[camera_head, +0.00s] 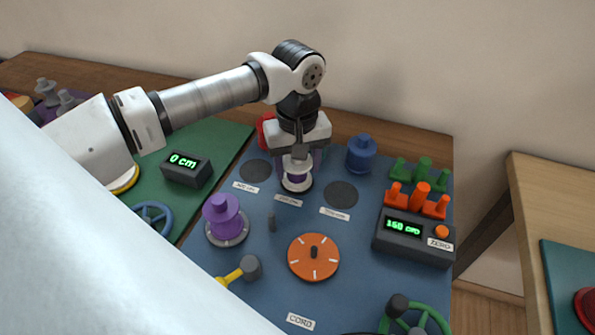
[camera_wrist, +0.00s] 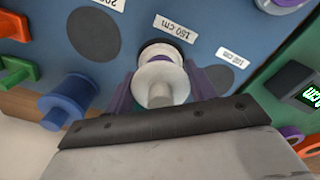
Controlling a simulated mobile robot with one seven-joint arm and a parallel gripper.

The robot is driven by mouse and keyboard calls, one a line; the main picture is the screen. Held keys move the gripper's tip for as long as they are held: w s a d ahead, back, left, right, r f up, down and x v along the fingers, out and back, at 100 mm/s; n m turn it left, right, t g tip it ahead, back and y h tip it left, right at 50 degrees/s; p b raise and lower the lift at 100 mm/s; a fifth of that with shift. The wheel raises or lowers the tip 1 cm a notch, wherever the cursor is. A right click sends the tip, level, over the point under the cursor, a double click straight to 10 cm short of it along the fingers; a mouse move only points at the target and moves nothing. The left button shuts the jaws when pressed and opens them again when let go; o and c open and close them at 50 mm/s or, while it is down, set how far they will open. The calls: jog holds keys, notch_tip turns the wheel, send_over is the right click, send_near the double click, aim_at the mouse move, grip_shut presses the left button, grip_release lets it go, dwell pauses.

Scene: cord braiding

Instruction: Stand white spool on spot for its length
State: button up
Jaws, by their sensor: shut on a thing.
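The white spool (camera_head: 297,184) with a grey top knob is upright between the fingers of my gripper (camera_head: 299,167). The wrist view shows the white spool (camera_wrist: 160,75) between two purple fingers (camera_wrist: 163,95), which are shut on it. The spool is at the middle dark round spot, labelled 150 cm (camera_wrist: 175,29); only a dark rim of that spot shows past the spool. I cannot tell whether the spool touches the mat or is slightly above it. Two bare dark spots (camera_head: 256,170) and (camera_head: 341,194) lie on either side.
A blue spool (camera_head: 361,154) stands behind the right spot, and a purple spool (camera_head: 226,220) stands front left. An orange dial (camera_head: 313,257) lies in front on the blue mat (camera_head: 270,310).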

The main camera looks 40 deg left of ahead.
jog(key=shift+f, duration=0.15)
jog(key=shift+f, duration=0.15)
jog(key=o, duration=0.5)
jog(key=shift+f, duration=0.1)
jog(key=o, duration=0.4)
jog(key=shift+o, duration=0.2)
notch_tip(320, 180, up, 12)
jog(key=shift+r, duration=0.25)
